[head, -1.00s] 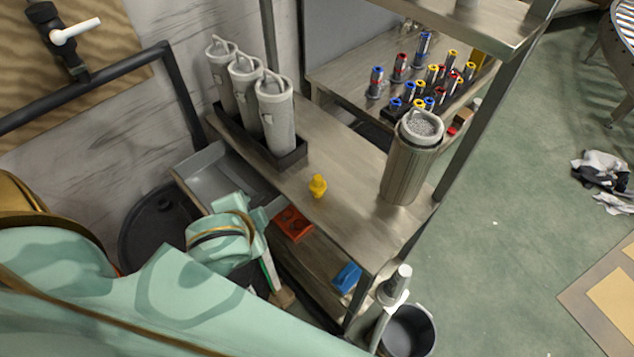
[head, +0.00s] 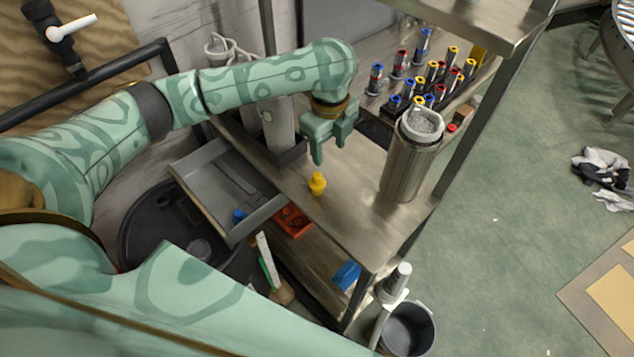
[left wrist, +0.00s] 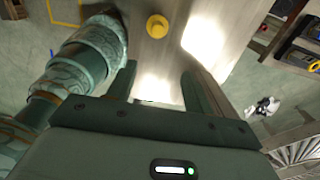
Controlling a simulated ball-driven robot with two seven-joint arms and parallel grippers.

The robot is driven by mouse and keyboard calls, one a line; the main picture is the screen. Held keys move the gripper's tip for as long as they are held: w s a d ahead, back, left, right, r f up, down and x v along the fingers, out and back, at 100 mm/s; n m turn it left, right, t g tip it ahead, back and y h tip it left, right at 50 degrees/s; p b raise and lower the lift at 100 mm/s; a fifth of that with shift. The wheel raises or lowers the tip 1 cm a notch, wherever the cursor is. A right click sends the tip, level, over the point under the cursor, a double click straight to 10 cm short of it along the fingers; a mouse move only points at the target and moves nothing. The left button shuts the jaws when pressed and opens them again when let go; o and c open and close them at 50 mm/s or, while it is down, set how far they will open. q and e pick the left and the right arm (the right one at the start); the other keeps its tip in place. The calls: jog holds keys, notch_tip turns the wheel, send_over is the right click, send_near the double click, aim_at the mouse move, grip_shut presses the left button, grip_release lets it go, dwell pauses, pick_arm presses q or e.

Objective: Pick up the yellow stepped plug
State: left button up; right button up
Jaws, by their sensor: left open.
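The yellow stepped plug (head: 317,184) stands upright on the metal bench top (head: 345,217), near its front-left edge. My left gripper (head: 328,152) is open and empty, pointing down above the bench just behind the plug and apart from it. In the left wrist view the plug (left wrist: 157,26) shows from above as a yellow round shape. It lies beyond the tips of the two open fingers (left wrist: 158,78), near the top edge. My right gripper is not in view.
A steel cylinder (head: 405,165) stands on the bench right of the plug. An open grey drawer (head: 205,185) juts out at the left. Several coloured-top cylinders (head: 430,75) stand on the bench behind.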

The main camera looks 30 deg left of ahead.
pick_arm(q)
jog(key=b, duration=0.4)
send_near(318, 183)
jog(key=f, duration=0.2)
jog(key=w+f, duration=0.1)
jog(key=f, duration=0.1)
jog(key=d+f, duration=0.1)
jog(key=f, duration=0.1)
jog(key=shift+w, duration=0.25)
jog(key=f+b, duration=0.1)
jog(key=f, duration=0.1)
jog(key=a+f+b, duration=0.1)
jog(key=f+b, duration=0.1)
jog(key=f, duration=0.1)
jog(key=shift+s+a, duration=0.2)
jog(key=shift+s, duration=0.05)
jog(key=shift+f, duration=0.35)
jog(key=shift+w+r, duration=0.1)
jog(key=c, duration=0.8)
